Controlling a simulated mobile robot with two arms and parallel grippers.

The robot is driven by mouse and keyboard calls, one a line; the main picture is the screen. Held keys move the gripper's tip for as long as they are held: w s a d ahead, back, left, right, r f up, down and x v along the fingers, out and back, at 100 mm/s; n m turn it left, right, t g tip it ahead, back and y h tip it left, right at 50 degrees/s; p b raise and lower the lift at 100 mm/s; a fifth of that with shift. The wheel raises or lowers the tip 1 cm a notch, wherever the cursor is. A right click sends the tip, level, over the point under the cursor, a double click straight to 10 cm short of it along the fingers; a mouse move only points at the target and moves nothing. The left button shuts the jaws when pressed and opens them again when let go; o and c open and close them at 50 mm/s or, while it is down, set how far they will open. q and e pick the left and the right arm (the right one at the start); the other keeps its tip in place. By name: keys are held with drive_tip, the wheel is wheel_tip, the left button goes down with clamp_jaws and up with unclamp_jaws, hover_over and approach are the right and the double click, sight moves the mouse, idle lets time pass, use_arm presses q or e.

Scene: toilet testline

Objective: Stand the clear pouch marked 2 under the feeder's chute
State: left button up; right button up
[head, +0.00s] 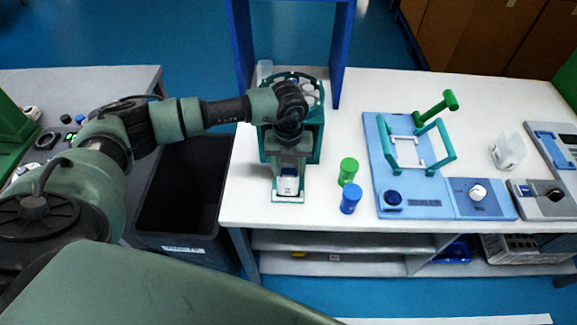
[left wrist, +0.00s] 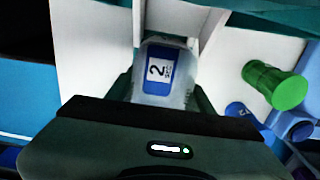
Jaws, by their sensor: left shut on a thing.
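The clear pouch marked 2 (left wrist: 160,72) has a blue and white label and sits between the fingers of my left gripper (left wrist: 158,92). In the head view the pouch (head: 288,186) shows just below my left gripper (head: 289,168), over the pale plate at the feeder's front. The gripper is shut on it. The teal feeder (head: 316,140) has a round top with pale items inside. My left arm and wrist cover its middle, so the chute is largely hidden. I cannot tell whether the pouch touches the plate. My right gripper is not in view.
A green cylinder (head: 348,171) and a blue cylinder (head: 350,198) stand right of the feeder. Further right are a blue fixture board (head: 430,205) with a teal frame and a clear container (head: 508,150). A black bin (head: 180,195) is left of the white table (head: 250,208).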

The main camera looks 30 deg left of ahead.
use_arm(q)
drive_tip(key=shift+w+a+f, duration=0.15)
drive_tip(key=shift+w+f, duration=0.05)
drive_tip(key=shift+w, duration=0.15)
drive_tip(key=shift+f+p, duration=0.4)
drive_tip(key=shift+f, duration=0.2)
drive_tip(key=shift+f, duration=0.1)
drive_tip(key=o, duration=1.3)
